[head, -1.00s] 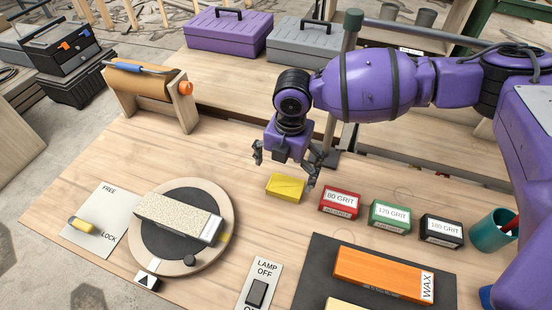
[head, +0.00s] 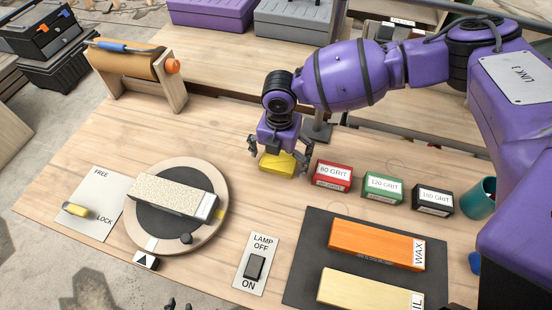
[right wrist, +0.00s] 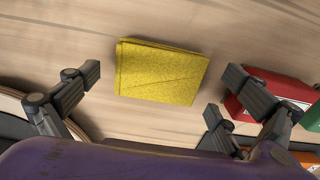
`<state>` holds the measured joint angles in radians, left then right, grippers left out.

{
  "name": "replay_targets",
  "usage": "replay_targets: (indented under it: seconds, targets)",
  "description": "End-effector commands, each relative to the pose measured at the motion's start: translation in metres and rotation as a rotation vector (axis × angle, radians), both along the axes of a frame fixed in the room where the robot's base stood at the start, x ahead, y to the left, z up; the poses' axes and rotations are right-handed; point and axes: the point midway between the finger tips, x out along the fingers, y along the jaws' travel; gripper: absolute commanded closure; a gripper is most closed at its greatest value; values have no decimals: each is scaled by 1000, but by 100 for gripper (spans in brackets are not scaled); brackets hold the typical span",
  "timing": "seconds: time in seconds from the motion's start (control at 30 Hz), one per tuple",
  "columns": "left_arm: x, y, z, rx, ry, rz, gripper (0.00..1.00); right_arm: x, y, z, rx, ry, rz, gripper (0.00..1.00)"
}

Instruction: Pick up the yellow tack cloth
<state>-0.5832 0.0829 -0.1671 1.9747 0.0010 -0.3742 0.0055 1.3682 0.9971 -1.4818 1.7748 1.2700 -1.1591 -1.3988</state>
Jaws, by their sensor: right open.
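The yellow tack cloth (head: 277,164) is a folded flat block on the wooden bench, left of the red grit box. My right gripper (head: 279,154) is open and points down just above the cloth, with a finger towards each side of it. In the right wrist view the cloth (right wrist: 160,72) lies between the spread fingers of the right gripper (right wrist: 164,78), with bare wood between it and each finger. I cannot tell the exact height left. Dark fingertips of my left gripper (head: 179,304) just show at the bottom edge.
The red 80 grit box (head: 333,176) stands close to the right finger, with green (head: 383,189) and black (head: 433,200) boxes beyond. A turntable (head: 218,225) with a sanding block is at left. A paper roll holder (head: 135,72) stands behind. The wood in front of the cloth is clear.

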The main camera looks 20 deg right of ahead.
Motion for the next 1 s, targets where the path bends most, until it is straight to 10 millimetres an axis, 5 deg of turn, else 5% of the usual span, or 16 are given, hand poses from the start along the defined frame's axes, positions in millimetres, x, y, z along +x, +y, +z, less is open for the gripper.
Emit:
replay_targets:
  seconds: [0.4, 0.77, 1.0]
  targets:
    - [0, 1, 0, 1, -1, 1, 82, 0, 0, 0, 0, 0, 0, 48]
    - [1, 1, 1, 1, -3, 1, 82, 0, 0, 8, -1, -1, -1, 48]
    - [3, 0, 5, -1, -7, 1, 82, -6, 6, 43, 2, -3, 5, 48]
